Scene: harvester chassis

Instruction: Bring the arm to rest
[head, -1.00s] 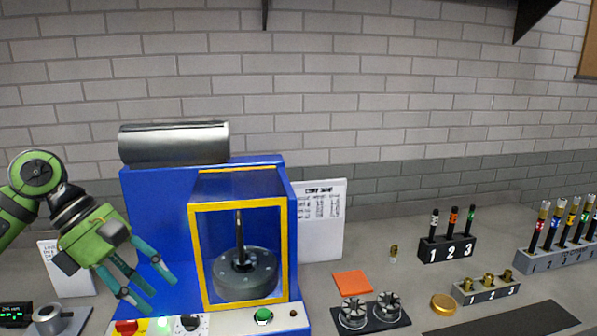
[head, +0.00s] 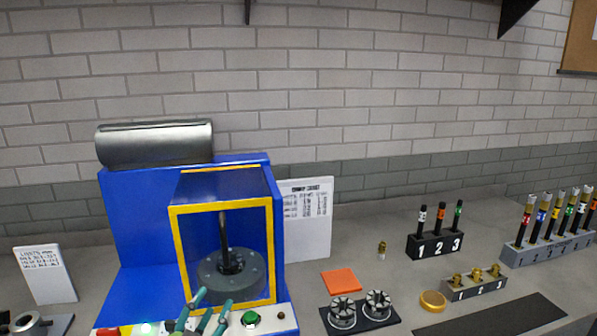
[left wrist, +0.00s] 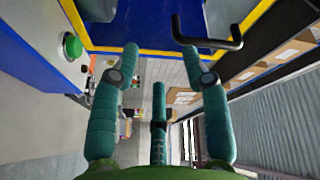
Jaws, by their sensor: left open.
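My left gripper (head: 212,304) shows at the bottom edge of the head view, in front of the blue machine's control panel. Only its teal fingers show there; the rest of the arm is below the picture. In the left wrist view the fingers of this gripper (left wrist: 160,62) are spread apart with nothing between them, so it is open and empty. The blue machine (head: 140,235) has a yellow-framed window (head: 178,250) with a grey chuck (head: 228,278) behind it. The right gripper is out of view.
A green button (head: 250,319) sits on the panel close to the fingers, and also shows in the left wrist view (left wrist: 71,46). A dark handle (left wrist: 207,42) lies near the fingertips. Right of the machine are an orange pad (head: 341,281), two chucks (head: 342,312) and numbered racks (head: 434,246).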

